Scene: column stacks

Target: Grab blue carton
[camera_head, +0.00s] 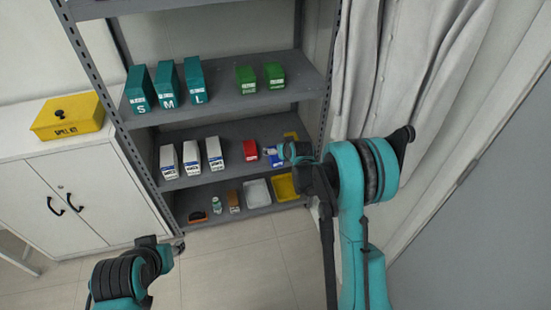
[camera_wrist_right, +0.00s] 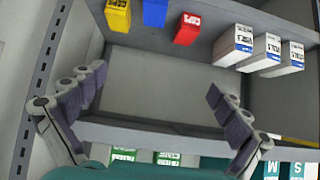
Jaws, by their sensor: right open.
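The blue carton (camera_head: 271,154) stands on the middle shelf, right of a red carton (camera_head: 250,150). My right gripper hides part of it in the head view. In the right wrist view, which looks upside down, the blue carton (camera_wrist_right: 155,12) is at the top edge, cut off, between a yellow carton (camera_wrist_right: 118,15) and the red one. My right gripper (camera_wrist_right: 153,98) is open and empty, its fingers wide apart, and the blue carton lies outside them. My left arm is low at the left in the head view; its gripper (camera_head: 177,246) is too small to read.
White-and-blue cartons (camera_head: 191,158) stand left of the red one. Green cartons (camera_head: 258,77) and teal boxes (camera_head: 167,85) fill the shelf above. A white bin (camera_head: 257,193) and yellow bin (camera_head: 284,187) sit below. A shelf post (camera_head: 328,80) and curtain (camera_head: 400,70) are close on the right.

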